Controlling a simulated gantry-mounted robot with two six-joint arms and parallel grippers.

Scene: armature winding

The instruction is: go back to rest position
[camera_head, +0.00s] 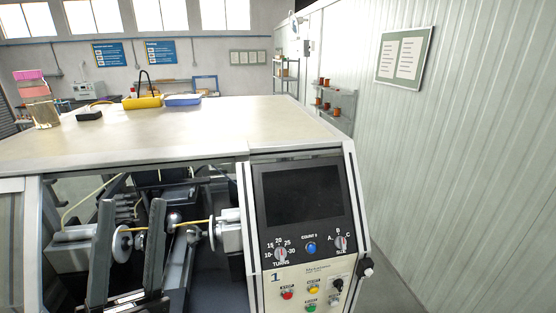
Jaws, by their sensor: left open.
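My left gripper (132,212) comes up from the bottom left with two dark, widely spaced fingers. It is open, with nothing visible gripped between the fingers. Behind and beside it, in the open bay of the winding machine, a white disc (122,246) and a second white disc (212,233) face each other. A thin yellow rod or wire (190,222) runs between them, partly hidden by a finger. The control panel (295,270) of the machine stands right of the bay with a dark screen (301,194). My right gripper does not show.
The pale machine top (190,130) carries a yellow tray (143,101), a blue tray (182,100), a black box (89,115) and stacked pink-topped items (38,98). The bay's metal frame surrounds the gripper area. A corrugated wall (450,160) stands right, beyond open floor.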

